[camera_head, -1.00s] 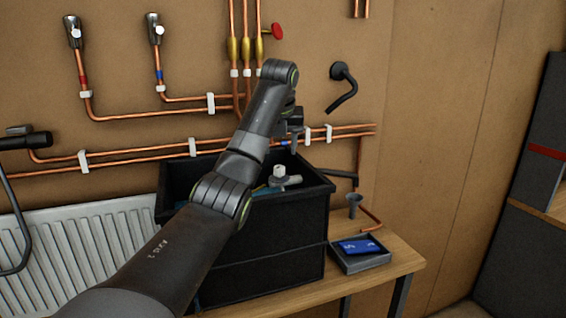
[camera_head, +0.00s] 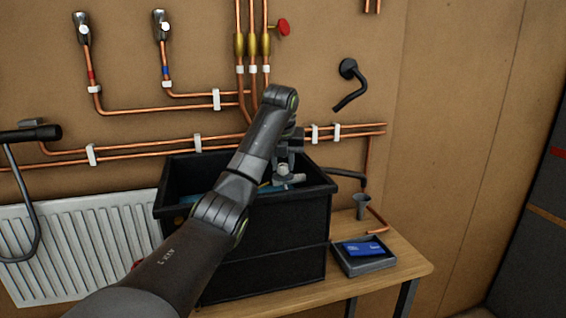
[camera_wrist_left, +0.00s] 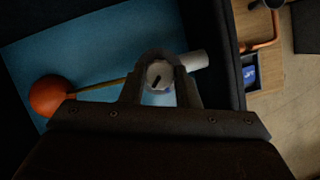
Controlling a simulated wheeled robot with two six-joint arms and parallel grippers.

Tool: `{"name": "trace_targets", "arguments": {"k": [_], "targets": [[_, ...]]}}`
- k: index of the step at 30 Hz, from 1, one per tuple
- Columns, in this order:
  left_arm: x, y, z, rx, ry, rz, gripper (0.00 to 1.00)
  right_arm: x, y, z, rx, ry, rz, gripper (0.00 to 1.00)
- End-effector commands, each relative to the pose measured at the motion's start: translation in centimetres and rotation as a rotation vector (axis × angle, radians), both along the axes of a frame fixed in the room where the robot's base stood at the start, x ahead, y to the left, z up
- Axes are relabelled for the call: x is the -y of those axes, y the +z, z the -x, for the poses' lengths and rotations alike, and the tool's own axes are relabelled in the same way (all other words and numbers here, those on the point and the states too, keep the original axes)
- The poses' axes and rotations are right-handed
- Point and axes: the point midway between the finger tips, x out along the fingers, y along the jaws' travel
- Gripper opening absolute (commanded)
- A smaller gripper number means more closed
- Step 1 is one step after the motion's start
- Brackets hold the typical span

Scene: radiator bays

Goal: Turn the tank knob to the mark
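A black tank (camera_head: 265,240) stands on a wooden bench, with blue water (camera_wrist_left: 90,50) inside. A pale grey valve fitting (camera_head: 288,178) sits inside the tank near its far right side. In the left wrist view the fitting's round knob (camera_wrist_left: 160,74) shows a dark line on its face. An orange float ball (camera_wrist_left: 50,95) on a thin rod lies to its left. My left gripper (camera_head: 284,157) is right above the fitting, pointing down. In the left wrist view its two fingers stand apart on either side of the knob; contact is unclear. My right gripper is not in view.
Copper pipes (camera_head: 150,112) with valves run along the wall behind the tank. A black bent spout (camera_head: 349,85) juts from the wall. A white radiator (camera_head: 85,245) is at left.

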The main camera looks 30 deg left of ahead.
Motion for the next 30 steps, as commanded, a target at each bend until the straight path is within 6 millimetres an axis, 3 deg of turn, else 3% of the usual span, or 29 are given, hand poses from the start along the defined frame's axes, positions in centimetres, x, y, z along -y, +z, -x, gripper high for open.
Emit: {"name": "trace_targets", "arguments": {"k": [5, 17, 30], "targets": [[0.1, 0.0, 0.0, 0.001, -0.002, 0.001, 0.06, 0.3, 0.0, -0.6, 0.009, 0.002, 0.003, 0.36], [0.1, 0.0, 0.0, -0.001, 0.087, 0.001, 0.06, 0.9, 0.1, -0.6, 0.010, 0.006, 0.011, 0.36], [0.4, 0.0, -0.2, 0.000, 0.459, 0.001, 0.06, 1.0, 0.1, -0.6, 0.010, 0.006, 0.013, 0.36]]}}
